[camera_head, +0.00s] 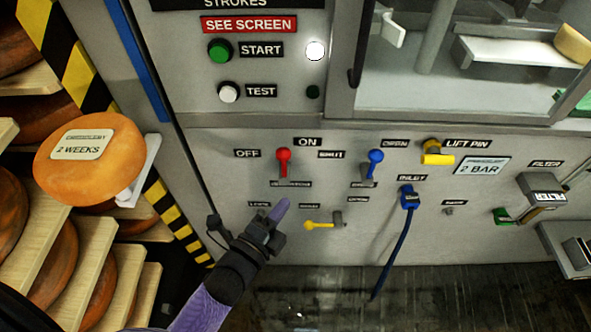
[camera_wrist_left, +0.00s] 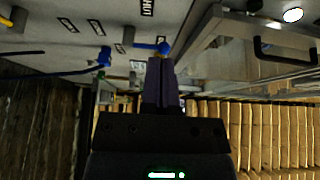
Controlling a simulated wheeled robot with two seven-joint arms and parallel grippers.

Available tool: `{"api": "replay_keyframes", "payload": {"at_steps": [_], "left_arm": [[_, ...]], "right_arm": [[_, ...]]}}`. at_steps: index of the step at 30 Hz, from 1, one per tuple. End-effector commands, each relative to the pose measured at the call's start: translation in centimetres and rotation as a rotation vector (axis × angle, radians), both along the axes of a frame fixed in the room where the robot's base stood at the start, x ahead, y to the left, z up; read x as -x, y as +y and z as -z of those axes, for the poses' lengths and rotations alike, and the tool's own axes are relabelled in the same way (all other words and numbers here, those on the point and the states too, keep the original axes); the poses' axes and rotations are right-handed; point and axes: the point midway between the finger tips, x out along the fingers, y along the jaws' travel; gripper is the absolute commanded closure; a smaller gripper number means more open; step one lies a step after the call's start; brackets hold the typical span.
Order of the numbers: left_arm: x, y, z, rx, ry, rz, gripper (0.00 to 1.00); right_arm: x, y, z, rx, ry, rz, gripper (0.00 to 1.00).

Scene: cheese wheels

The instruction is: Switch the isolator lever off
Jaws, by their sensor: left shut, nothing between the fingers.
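A red lever (camera_head: 283,160) on the grey machine panel stands upright, knob on top. An OFF label (camera_head: 247,153) is to its left and an ON label (camera_head: 307,141) is above right. The label under it is too small to read. My left gripper (camera_head: 282,204) is shut and empty, its purple fingers pointing up just below the red lever and apart from it. The shut fingers also show in the left wrist view (camera_wrist_left: 161,64). I cannot make out the red lever there. My right gripper is not in view.
A yellow lever (camera_head: 319,225) is right of my left gripper. A blue lever (camera_head: 375,162) and a blue inlet plug (camera_head: 410,198) with hanging hose are farther right. Cheese wheels (camera_head: 88,160) on wooden boards fill the left. START and TEST buttons are above.

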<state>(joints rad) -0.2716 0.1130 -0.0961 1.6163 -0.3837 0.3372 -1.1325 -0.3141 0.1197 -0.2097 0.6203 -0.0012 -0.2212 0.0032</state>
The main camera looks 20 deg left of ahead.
Motion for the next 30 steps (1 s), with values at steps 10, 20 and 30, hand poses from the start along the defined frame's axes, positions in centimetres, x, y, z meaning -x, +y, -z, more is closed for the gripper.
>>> {"api": "replay_keyframes", "payload": {"at_steps": [10,20,30], "left_arm": [[-0.3,-0.1,0.0,-0.001,-0.002,0.000,1.00],[-6.4,-1.6,0.3,0.001,-0.002,0.000,1.00],[-9.5,0.3,0.1,-0.004,0.002,0.000,1.00]], "right_arm": [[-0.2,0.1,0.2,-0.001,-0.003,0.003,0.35],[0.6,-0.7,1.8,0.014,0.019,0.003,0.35],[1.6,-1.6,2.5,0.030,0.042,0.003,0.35]]}}
